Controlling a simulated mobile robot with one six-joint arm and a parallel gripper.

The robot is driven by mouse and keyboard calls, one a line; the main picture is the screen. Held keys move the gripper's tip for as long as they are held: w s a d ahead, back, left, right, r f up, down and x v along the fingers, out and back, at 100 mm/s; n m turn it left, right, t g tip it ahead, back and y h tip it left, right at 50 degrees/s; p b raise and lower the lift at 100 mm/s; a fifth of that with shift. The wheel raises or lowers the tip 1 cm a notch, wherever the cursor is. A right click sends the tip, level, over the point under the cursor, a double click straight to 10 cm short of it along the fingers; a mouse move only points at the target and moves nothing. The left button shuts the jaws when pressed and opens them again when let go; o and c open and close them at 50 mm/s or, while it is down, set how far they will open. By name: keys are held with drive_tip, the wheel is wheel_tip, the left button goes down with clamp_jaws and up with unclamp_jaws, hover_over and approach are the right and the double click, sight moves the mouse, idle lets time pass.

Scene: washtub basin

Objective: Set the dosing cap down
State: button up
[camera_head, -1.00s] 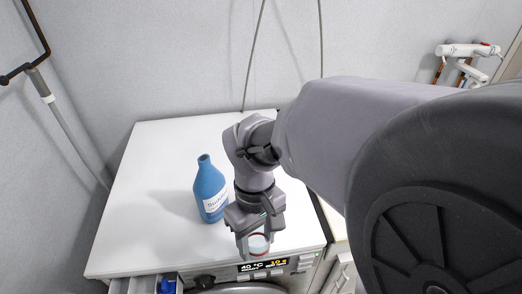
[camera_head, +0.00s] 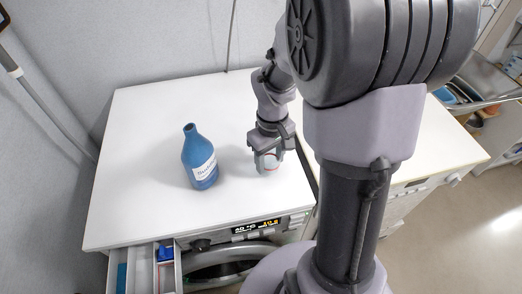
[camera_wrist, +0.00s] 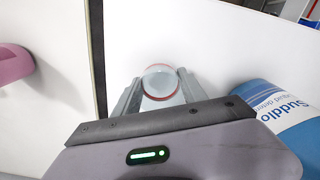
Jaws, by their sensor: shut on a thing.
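The dosing cap (camera_wrist: 160,82) is a small clear cup with a red rim. In the wrist view my gripper (camera_wrist: 155,88) has a finger on each side of it and is shut on it. In the head view my gripper (camera_head: 267,160) holds the cap (camera_head: 269,161) over the right front part of the white machine top (camera_head: 135,205). Whether the cap touches the top cannot be told. The blue detergent bottle (camera_head: 199,160) stands upright to the left of the gripper, and it also shows in the wrist view (camera_wrist: 285,110).
An open detergent drawer (camera_head: 142,270) sticks out at the machine's front left, beside the control panel (camera_head: 250,229). A second white top (camera_head: 445,150) adjoins on the right, across a dark gap. The machine top left of the bottle is clear.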

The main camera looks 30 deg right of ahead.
wheel_tip(320, 180, down, 2)
drive_tip(key=shift+f, duration=0.1)
drive_tip(key=shift+b, duration=0.3)
drive_tip(key=shift+f, duration=0.1)
drive_tip(key=o, duration=1.3)
